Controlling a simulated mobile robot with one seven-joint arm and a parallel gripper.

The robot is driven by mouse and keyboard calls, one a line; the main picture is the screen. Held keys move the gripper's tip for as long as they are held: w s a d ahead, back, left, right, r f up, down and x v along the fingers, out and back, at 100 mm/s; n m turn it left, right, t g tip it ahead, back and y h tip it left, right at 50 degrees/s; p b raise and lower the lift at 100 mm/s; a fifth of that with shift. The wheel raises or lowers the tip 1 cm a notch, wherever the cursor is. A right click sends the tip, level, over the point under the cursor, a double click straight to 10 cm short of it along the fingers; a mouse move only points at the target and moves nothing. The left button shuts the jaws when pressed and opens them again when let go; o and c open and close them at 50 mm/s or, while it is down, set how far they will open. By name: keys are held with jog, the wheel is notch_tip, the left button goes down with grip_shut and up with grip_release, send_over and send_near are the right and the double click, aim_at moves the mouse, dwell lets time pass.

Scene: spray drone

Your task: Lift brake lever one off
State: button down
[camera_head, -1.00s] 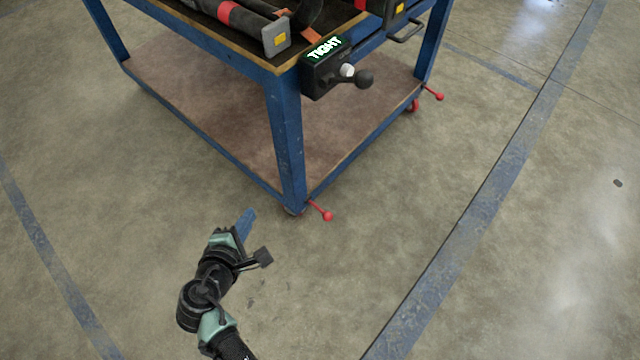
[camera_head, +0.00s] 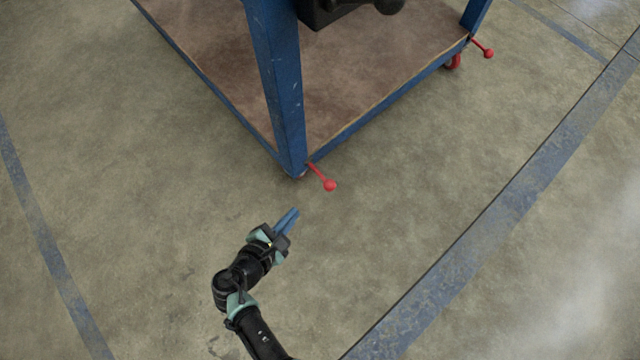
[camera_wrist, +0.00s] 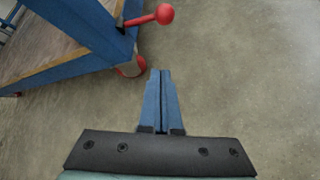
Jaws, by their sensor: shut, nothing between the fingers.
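Two red brake levers with ball ends stick out from the foot of a blue cart. The near lever (camera_head: 323,178) is at the near corner leg; the far lever (camera_head: 482,47) is at the right corner. I cannot tell which is number one. The near lever also shows in the wrist view (camera_wrist: 152,17), above a red caster wheel (camera_wrist: 131,68). My gripper (camera_head: 294,212) has blue fingers, shut and empty, apart from the near lever and a little below and left of it in the head view. The fingers (camera_wrist: 161,74) point toward the cart corner in the wrist view.
The cart's blue leg (camera_head: 276,85) and brown lower shelf (camera_head: 370,75) stand just beyond the near lever. A dark clamp-like part (camera_head: 325,10) hangs above. Another red caster (camera_head: 453,61) is by the far lever. The concrete floor around is clear, with blue painted lines (camera_head: 480,225).

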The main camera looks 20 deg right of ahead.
aim_at(321, 176)
jog(key=shift+f, duration=0.1)
jog(key=b+x, duration=0.7)
jog(key=x, duration=0.2)
jog(key=shift+w+d+f, duration=0.1)
jog(key=shift+f, duration=0.15)
jog(key=shift+s+d+r+b, duration=0.25)
jog(key=shift+d+r, duration=0.3)
jog(key=shift+r, duration=0.3)
jog(key=shift+s+d+r+b, duration=0.1)
jog(key=shift+s+d+r, duration=0.15)
jog(key=shift+d+r, duration=0.5)
jog(key=shift+a+r, duration=0.2)
jog(key=shift+r, duration=0.1)
